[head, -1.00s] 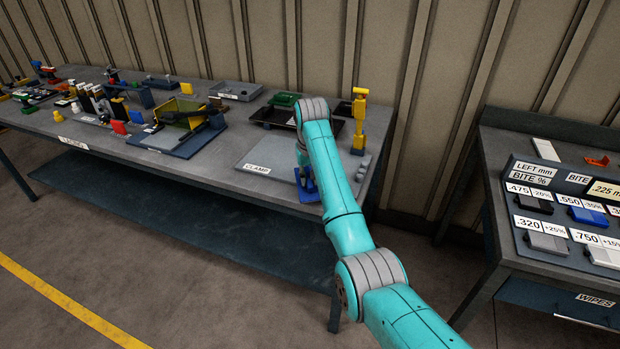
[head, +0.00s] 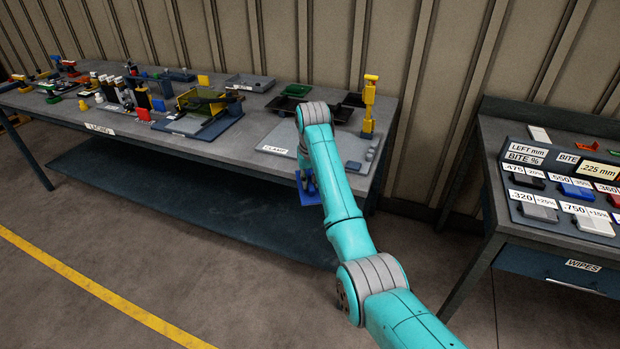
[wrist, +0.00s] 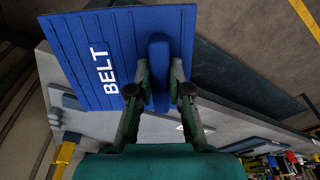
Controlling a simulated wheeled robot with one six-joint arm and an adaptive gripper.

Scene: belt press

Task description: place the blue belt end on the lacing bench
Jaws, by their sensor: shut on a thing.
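The blue belt end (wrist: 110,60) is a flat ribbed plate with a white BELT label and a raised blue grip block (wrist: 159,70). My gripper (wrist: 160,85) is shut on that block in the wrist view. The plate appears held at or just beyond the bench edge, near the grey pad labelled CLAMP (head: 285,138). I cannot tell whether it touches the bench.
A yellow post (head: 370,105) stands at the bench's right end. A second table (head: 490,255) with labelled blocks stands at right. The floor in front is open.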

